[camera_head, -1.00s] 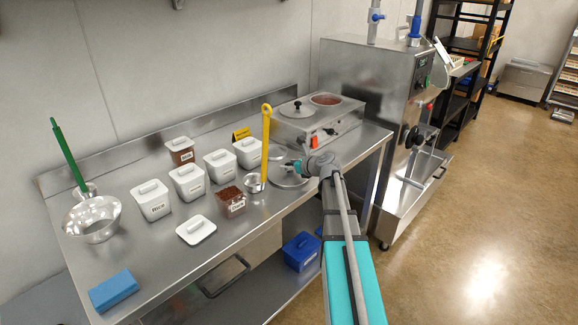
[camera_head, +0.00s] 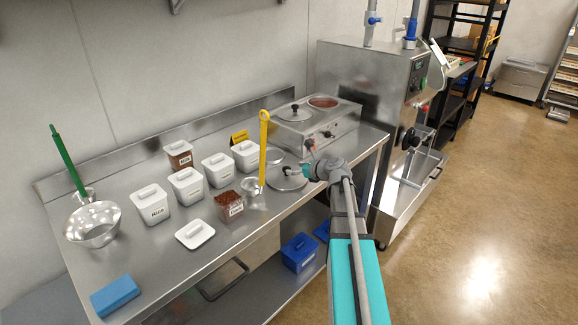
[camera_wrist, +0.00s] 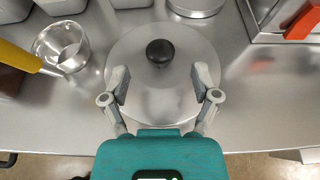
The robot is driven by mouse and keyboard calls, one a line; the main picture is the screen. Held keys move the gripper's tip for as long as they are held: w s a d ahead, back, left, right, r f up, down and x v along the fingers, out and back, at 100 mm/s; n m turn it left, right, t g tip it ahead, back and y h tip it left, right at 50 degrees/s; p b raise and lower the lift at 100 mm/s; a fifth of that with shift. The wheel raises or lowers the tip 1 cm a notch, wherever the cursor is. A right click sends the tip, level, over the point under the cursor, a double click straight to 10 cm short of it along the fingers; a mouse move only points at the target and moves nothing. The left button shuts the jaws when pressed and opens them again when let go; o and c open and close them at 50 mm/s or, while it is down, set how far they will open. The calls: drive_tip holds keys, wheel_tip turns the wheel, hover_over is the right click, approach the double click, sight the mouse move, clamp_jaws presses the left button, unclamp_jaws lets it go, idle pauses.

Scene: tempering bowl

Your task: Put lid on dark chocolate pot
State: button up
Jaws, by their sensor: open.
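A round steel lid (camera_wrist: 140,105) with a black knob (camera_wrist: 159,52) lies flat on the steel table. It also shows in the head view (camera_head: 288,182), partly hidden by my gripper. My gripper (camera_wrist: 160,82) is open and empty above the lid, fingers spread to either side, with the knob just ahead of the fingertips. A two-well steel warmer stands at the back right of the table. Its right well (camera_head: 323,102) is uncovered and holds brown chocolate. Its left well carries a lid with a dark knob (camera_head: 294,107). I cannot read which chocolate is which.
A steel ladle (camera_wrist: 62,48) with a yellow handle (camera_head: 263,140) stands left of the lid. A round steel rim (camera_wrist: 196,6) lies just beyond it. White tubs (camera_head: 187,185), a brown-filled tub (camera_head: 229,205) and a loose white lid (camera_head: 195,234) are farther left.

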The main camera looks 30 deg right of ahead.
sight(252, 231)
drive_tip(key=p+v, duration=0.2)
drive_tip(key=v, duration=0.5)
idle(0.6)
